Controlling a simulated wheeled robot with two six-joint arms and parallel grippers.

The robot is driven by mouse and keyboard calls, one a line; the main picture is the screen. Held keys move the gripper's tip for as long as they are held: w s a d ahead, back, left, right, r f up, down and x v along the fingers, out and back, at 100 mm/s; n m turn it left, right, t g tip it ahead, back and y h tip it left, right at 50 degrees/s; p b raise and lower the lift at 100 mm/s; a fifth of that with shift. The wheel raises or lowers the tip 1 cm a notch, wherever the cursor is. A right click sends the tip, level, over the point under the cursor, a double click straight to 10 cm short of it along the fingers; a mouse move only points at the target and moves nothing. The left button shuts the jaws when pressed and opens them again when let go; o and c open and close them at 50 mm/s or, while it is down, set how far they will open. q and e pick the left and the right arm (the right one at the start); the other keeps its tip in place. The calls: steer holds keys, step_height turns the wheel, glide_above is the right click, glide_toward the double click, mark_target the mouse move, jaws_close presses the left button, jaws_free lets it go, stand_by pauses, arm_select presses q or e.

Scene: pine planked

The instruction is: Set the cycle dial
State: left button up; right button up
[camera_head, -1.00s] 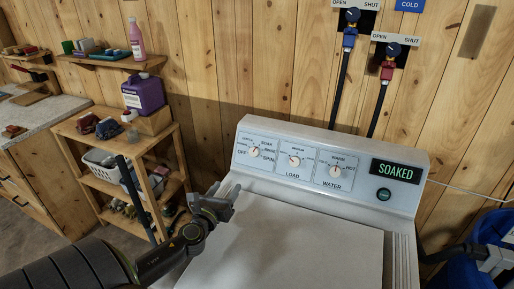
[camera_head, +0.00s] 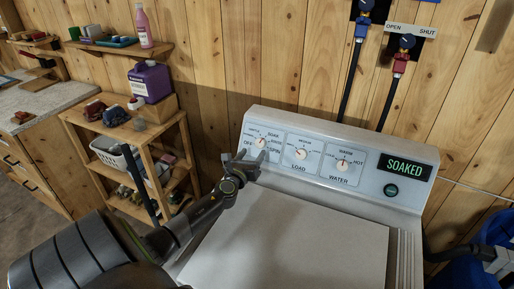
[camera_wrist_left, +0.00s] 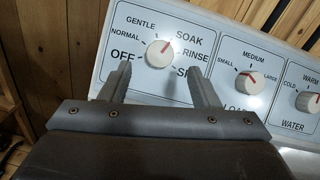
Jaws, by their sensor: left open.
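The cycle dial (camera_head: 261,143) is the leftmost of three white knobs on the washer's control panel. In the left wrist view the cycle dial (camera_wrist_left: 159,53) has a red mark pointing up and right, toward SOAK. Labels GENTLE, NORMAL, OFF, SOAK, RINSE and SPIN surround it. My left gripper (camera_head: 248,160) is open and empty, just in front of the dial. In the left wrist view the open fingers (camera_wrist_left: 160,80) stand below and to either side of the dial, apart from it. They partly cover SPIN.
The load dial (camera_head: 300,154) and water dial (camera_head: 343,165) sit to the right. A green display (camera_head: 404,168) reads SOAKED, above a round button (camera_head: 391,190). The washer lid (camera_head: 290,240) is shut and clear. A wooden shelf unit (camera_head: 150,137) stands at left.

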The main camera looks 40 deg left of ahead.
mark_target(259, 144)
arm_select(q)
steer(key=shift+b+x, duration=0.5)
steer(key=shift+x, duration=2.05)
steer(key=shift+c, duration=0.2)
steer(key=c, duration=0.9)
